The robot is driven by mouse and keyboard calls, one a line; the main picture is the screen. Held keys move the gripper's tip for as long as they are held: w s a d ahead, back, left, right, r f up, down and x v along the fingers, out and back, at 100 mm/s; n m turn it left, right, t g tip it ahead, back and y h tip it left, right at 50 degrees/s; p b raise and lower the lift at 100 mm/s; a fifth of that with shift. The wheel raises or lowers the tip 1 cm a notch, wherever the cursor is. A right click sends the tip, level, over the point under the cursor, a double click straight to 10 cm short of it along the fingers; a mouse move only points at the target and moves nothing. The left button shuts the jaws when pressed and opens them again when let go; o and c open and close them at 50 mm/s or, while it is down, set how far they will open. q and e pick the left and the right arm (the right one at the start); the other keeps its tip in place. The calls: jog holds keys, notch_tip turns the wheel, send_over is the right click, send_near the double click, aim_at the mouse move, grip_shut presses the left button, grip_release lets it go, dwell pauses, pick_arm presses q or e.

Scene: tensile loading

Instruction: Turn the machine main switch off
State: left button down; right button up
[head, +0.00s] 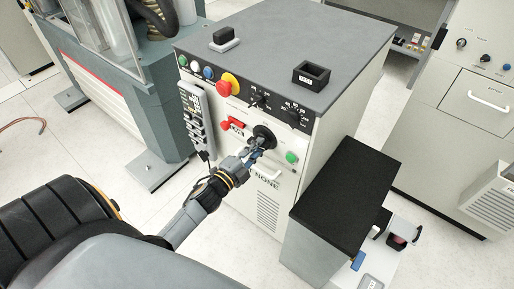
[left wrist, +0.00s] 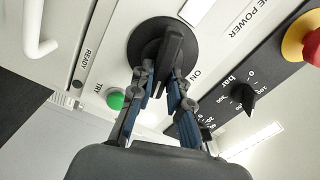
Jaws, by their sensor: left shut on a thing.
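The machine main switch is a black round rotary knob with a raised bar handle (head: 264,134) on the white front panel of the grey-topped cabinet (head: 300,35). In the left wrist view the switch (left wrist: 174,44) fills the upper middle, near an "ON" label. My left gripper (head: 254,152) reaches the panel from the lower left. In the left wrist view its two fingers (left wrist: 162,80) sit on either side of the bar handle and are shut on it. The fingers partly hide the handle's near end. My right gripper is not in view.
A green button (head: 291,157) sits right of the switch. A red emergency stop on yellow (head: 227,85) and black dials (head: 294,116) are above. A grey control pendant (head: 195,115) hangs at the cabinet's left edge. A black-topped stand (head: 345,190) is at the right.

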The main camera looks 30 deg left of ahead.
pick_arm(q)
jog(key=shift+f+m+b, duration=0.2)
jog(key=shift+m+b, duration=0.25)
jog(key=shift+m, duration=1.15)
jog(key=c, duration=1.3)
grip_release()
jog(key=s, duration=1.2)
jog(key=shift+a, duration=0.4)
